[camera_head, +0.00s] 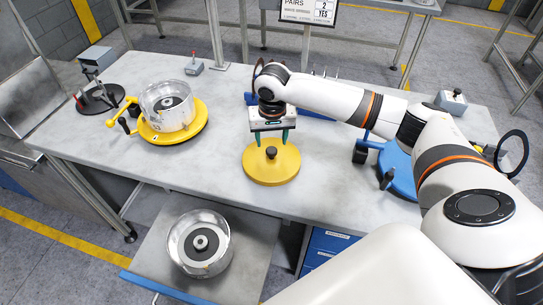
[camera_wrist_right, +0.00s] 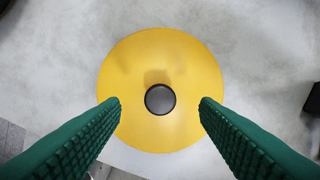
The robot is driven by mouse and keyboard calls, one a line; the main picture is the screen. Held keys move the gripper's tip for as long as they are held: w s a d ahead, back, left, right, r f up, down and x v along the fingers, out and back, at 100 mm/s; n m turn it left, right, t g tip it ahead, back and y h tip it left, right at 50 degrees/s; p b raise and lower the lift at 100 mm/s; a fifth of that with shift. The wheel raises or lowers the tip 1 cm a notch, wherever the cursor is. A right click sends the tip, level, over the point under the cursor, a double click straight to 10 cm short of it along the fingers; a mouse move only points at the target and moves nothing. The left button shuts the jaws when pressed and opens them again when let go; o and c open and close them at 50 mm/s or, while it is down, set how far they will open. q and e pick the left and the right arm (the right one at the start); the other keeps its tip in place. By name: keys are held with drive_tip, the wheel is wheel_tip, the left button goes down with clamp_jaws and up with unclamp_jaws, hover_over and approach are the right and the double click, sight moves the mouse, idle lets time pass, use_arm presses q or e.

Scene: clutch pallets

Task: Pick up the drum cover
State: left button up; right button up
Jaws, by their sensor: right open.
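The drum cover (camera_head: 271,170) is a yellow disc with a black knob in its middle, lying flat on the grey workbench. In the right wrist view the drum cover (camera_wrist_right: 160,60) shows whole, with the round black knob (camera_wrist_right: 160,99) centred between my fingers. My right gripper (camera_head: 271,135) is open above the cover, its green fingers pointing down on either side of the knob. In the wrist view the fingertips of my right gripper (camera_wrist_right: 160,103) stand apart, and nothing is between them in their grip. My left gripper is not in view.
A metal drum (camera_head: 168,106) sits on a yellow round base at the left of the bench (camera_head: 222,95). Another metal drum (camera_head: 200,243) stands on a lower shelf in front. A blue fixture (camera_head: 398,170) lies right of the cover, partly behind my arm. Bare bench surrounds the cover.

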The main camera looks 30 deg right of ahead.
sight(272, 150)
wheel_tip(272, 150, down, 4)
drive_tip(key=shift+d+f+p, duration=0.1)
drive_tip(key=shift+p, duration=0.25)
drive_tip(key=shift+w, duration=0.1)
drive_tip(key=c, duration=1.1)
